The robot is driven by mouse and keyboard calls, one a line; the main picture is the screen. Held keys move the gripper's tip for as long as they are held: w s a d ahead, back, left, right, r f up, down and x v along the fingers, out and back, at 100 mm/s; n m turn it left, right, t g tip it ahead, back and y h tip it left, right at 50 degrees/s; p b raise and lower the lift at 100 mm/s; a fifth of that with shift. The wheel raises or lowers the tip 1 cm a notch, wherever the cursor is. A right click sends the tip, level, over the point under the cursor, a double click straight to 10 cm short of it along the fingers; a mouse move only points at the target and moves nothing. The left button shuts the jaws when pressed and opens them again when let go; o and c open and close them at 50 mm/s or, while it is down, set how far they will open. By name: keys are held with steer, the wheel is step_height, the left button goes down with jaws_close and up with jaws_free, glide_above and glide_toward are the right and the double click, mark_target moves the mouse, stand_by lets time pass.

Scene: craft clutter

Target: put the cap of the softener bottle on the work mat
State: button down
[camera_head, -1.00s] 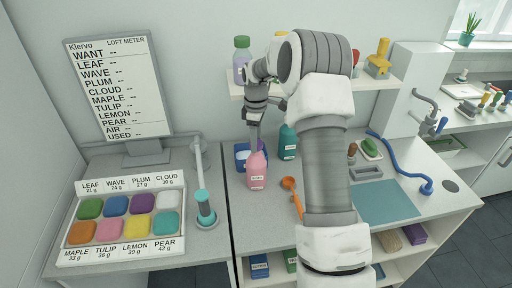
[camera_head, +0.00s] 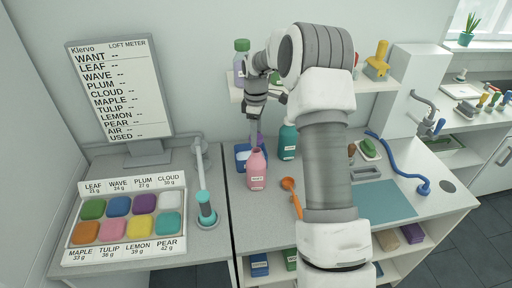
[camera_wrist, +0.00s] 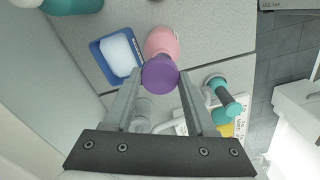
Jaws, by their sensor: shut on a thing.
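My gripper (camera_head: 256,138) is shut on the purple cap (camera_wrist: 159,74), which sits between the fingertips in the wrist view. The pink bottle (camera_head: 257,171) stands upright on the counter below, its open neck showing under the cap in the head view; its label is too small to read. It also shows beyond the cap in the wrist view (camera_wrist: 162,42). The cap appears lifted clear of the neck. The teal work mat (camera_head: 386,201) lies flat on the counter to the right, partly hidden by my arm.
A teal bottle (camera_head: 289,143) and a blue tray (camera_head: 242,152) with a pale block stand near the pink bottle. An orange scoop (camera_head: 291,190) lies between bottle and mat. A blue hose (camera_head: 405,171) curves behind the mat. A shelf (camera_head: 375,84) hangs above the counter.

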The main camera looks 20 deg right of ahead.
steer(key=shift+r, duration=0.5)
